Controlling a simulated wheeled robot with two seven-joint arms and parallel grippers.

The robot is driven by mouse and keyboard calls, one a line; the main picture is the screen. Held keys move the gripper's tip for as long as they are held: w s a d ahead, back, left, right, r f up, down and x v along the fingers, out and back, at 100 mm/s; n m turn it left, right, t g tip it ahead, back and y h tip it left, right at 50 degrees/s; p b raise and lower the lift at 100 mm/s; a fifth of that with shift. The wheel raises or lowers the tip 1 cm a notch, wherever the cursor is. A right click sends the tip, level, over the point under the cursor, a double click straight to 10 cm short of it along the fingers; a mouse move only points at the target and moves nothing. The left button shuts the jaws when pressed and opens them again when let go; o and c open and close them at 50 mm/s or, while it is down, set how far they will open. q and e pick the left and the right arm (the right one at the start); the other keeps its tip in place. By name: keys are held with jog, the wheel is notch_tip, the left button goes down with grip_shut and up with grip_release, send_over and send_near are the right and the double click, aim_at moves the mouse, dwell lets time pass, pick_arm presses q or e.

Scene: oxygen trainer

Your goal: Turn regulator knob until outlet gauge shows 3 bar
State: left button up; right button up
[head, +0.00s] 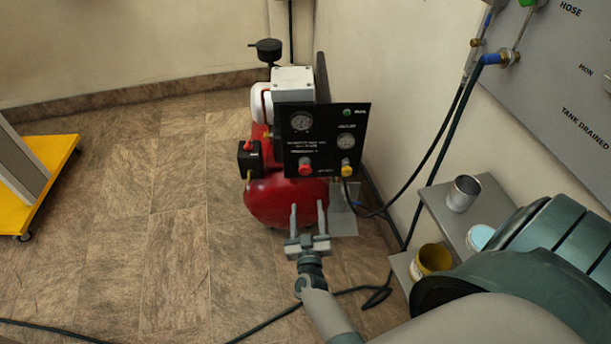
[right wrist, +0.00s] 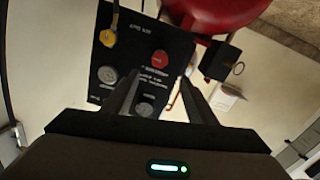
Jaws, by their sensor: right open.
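A black panel (head: 322,118) stands on the front of a red compressor (head: 285,204). On it, a red knob (head: 306,167) sits lower left and a yellow fitting (head: 346,169) lower right. The outlet gauge (head: 346,141) is above the yellow fitting; its needle is too small to read. My right gripper (head: 307,204) is open and empty, fingers pointing at the panel, below the red knob in the head view. In the right wrist view the panel is upside down; the red knob (right wrist: 160,58) lies just beyond and between the fingertips (right wrist: 160,76), apart from them. My left gripper is not in view.
A second gauge (head: 301,121) sits upper left on the panel. A black box with a red button (head: 249,157) is left of it. Hoses (head: 447,140) hang at right, above a grey shelf (head: 437,204) with cans. A cable crosses the floor.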

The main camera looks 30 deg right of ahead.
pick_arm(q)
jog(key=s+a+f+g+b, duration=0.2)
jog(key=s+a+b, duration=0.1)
pick_arm(e)
send_near(305, 172)
jog(key=x, duration=0.3)
jog(key=b+x, duration=0.1)
jog(key=x, duration=0.1)
jog(key=b+x, duration=0.1)
jog(key=x, duration=0.2)
jog(key=shift+d+f, duration=0.1)
jog(key=shift+f, duration=0.1)
pick_arm(q)
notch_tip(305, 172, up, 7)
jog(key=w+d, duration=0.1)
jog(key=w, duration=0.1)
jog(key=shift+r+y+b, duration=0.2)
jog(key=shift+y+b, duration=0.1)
jog(key=shift+b, duration=0.05)
pick_arm(e)
jog(key=shift+w+d+r, duration=0.1)
jog(key=shift+w+d, duration=0.15)
jog(key=shift+w, duration=0.15)
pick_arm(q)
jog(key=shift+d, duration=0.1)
pick_arm(e)
jog(key=c, duration=1.1)
jog(key=shift+o, duration=0.2)
